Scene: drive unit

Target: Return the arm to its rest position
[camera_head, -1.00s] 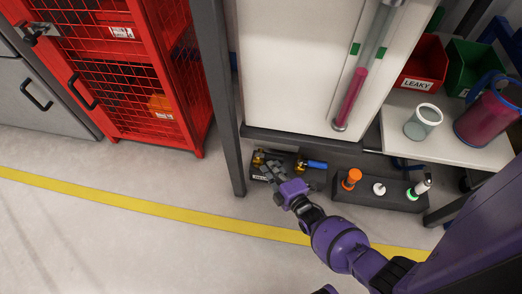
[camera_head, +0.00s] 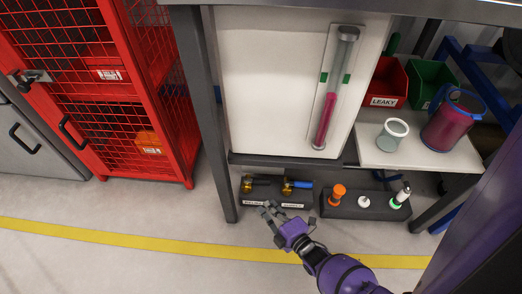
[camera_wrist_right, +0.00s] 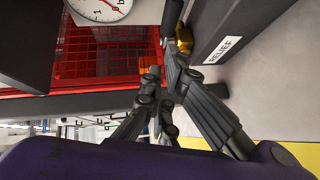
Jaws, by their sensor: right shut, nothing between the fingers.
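My right arm is purple and comes in from the lower right of the head view. Its grey right gripper (camera_head: 267,210) is just in front of the dark valve block (camera_head: 276,194), which bears brass valves and labels. The gripper is shut and empty. In the right wrist view the fingers (camera_wrist_right: 160,75) come together beside the block labelled RELIEF (camera_wrist_right: 222,50), near a brass fitting (camera_wrist_right: 184,38). I cannot tell whether the fingers touch it. My left gripper is not in view.
A dark block (camera_head: 365,205) with orange, white and green-ringed knobs stands to the right. The table leg (camera_head: 205,120) is left of the gripper. A red cage cabinet (camera_head: 110,90) stands further left. A shelf (camera_head: 420,158) holds a cup and a jug. The floor in front is clear.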

